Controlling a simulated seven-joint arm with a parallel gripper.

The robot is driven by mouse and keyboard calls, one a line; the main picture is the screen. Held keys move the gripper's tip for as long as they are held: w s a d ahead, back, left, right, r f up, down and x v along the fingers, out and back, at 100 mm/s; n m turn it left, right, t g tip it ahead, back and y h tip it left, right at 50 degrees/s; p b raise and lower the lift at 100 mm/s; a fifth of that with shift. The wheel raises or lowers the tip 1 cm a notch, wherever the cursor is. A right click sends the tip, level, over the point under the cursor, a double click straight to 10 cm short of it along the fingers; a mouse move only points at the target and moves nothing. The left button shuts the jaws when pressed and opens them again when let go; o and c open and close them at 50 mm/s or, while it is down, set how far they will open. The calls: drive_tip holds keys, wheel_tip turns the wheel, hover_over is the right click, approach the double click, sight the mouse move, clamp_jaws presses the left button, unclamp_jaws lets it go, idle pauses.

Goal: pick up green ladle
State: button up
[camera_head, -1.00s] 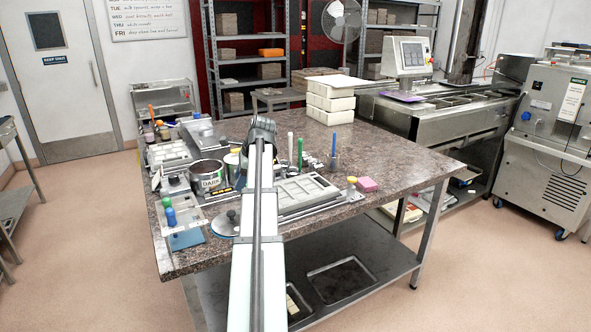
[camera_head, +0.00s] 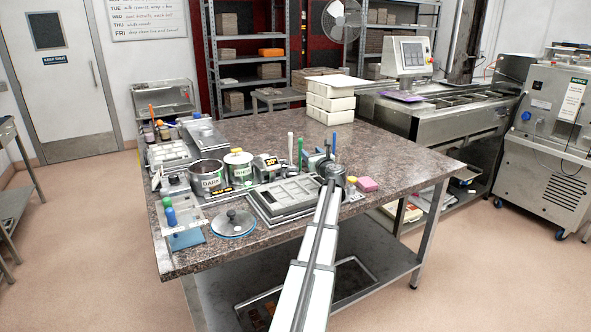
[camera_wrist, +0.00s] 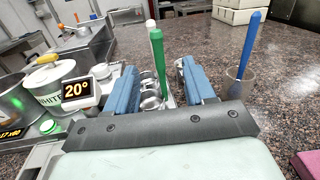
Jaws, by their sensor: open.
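The green ladle (camera_head: 300,153) stands upright, its handle up, among the tools beside the mould tray. In the wrist view, the green ladle's handle (camera_wrist: 157,58) shows between the two blue fingers of my gripper (camera_wrist: 159,80), with a gap on each side. How far beyond the fingertips it stands is hard to tell. My gripper (camera_head: 322,160) is open and empty over the right part of the tool area. A white-handled ladle (camera_wrist: 150,34) stands just behind the green one. The lower part of the green ladle is hidden by my wrist.
A blue-handled tool (camera_wrist: 250,45) stands in a clear cup (camera_wrist: 238,82) at right. Metal rings (camera_wrist: 150,95) lie near the ladle. White (camera_head: 238,165) and dark (camera_head: 208,177) pots stand left. A pink block (camera_head: 367,184) is at right. The table (camera_head: 400,155) is bare at back right.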

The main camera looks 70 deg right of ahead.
sight(301, 145)
drive_tip(key=x, duration=1.3)
drive_tip(key=shift+w+f, duration=0.1)
drive_tip(key=shift+w, duration=0.1)
drive_tip(key=shift+c, duration=0.4)
clamp_jaws()
